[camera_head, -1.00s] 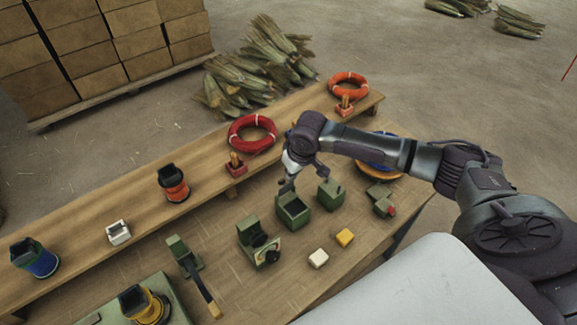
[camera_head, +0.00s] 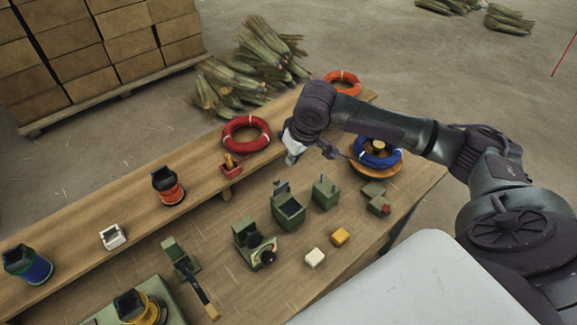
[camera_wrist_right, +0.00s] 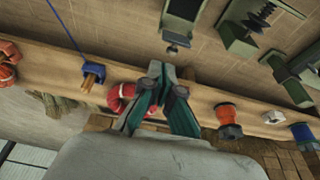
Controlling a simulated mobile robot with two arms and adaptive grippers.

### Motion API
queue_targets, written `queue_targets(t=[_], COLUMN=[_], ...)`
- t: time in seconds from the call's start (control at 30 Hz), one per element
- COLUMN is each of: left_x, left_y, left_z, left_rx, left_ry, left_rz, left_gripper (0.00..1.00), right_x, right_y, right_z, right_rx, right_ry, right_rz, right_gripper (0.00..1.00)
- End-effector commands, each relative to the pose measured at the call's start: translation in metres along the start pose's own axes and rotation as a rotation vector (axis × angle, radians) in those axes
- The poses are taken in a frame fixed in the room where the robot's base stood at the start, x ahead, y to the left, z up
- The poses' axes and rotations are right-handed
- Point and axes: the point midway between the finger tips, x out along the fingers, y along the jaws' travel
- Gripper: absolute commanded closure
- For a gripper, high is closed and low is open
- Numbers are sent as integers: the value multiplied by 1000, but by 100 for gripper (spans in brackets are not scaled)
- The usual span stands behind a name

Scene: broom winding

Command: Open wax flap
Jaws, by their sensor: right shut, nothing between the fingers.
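A green box (camera_head: 288,212) stands on the worktable with a dark, open-looking top and a small upright tab at its back edge. A second green box (camera_head: 325,193) with a small knob on top stands to its right and looks closed. I cannot tell for sure which part is the wax flap. My right gripper (camera_head: 309,157) is shut and empty, above and behind the boxes, touching neither. In the right wrist view the gripper (camera_wrist_right: 165,72) points toward a green box (camera_wrist_right: 181,18) near the top edge. My left gripper is not in view.
A raised shelf (camera_head: 130,205) carries a red coil (camera_head: 246,134), an orange coil (camera_head: 342,81) and spools. A blue coil (camera_head: 377,158) lies on a round wooden plate at right.

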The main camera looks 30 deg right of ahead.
Motion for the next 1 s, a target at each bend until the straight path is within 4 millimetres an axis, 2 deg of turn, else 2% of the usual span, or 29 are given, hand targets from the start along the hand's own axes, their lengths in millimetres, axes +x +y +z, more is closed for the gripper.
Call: queue_targets(t=[0.17, 0.27, 0.37, 0.4, 0.47, 0.53, 0.6, 0.67, 0.73, 0.83, 0.93, 1.0], left_x=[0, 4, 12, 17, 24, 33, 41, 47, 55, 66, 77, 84], left_y=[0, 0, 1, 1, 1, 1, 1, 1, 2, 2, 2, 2], left_z=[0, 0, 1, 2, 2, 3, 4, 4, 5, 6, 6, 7], left_rx=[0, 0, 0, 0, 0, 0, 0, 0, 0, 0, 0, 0], left_ry=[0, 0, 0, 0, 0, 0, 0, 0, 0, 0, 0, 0], left_rz=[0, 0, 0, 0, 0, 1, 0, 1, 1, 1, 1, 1], left_gripper=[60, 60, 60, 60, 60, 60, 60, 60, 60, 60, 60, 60], right_x=[-19, -23, -30, -39, -61, -98, -140, -176, -212, -245, -250, -237], right_y=[0, 3, 9, 11, 11, 4, -11, -30, -59, -106, -149, -172], right_z=[-1, -14, -52, -74, -108, -143, -164, -172, -167, -141, -100, -67], right_rx=[0, -8, -40, -68, -133, -243, -384, -529, -727, -1059, -1441, -1733], right_ry=[4, 72, 279, 399, 608, 863, 1100, 1286, 1479, 1690, 1812, 1830], right_rz=[1, 12, 45, 63, 92, 129, 164, 192, 222, 262, 297, 318], right_gripper=[100, 100, 100, 100, 100, 100, 100, 100, 100, 100, 100, 100])
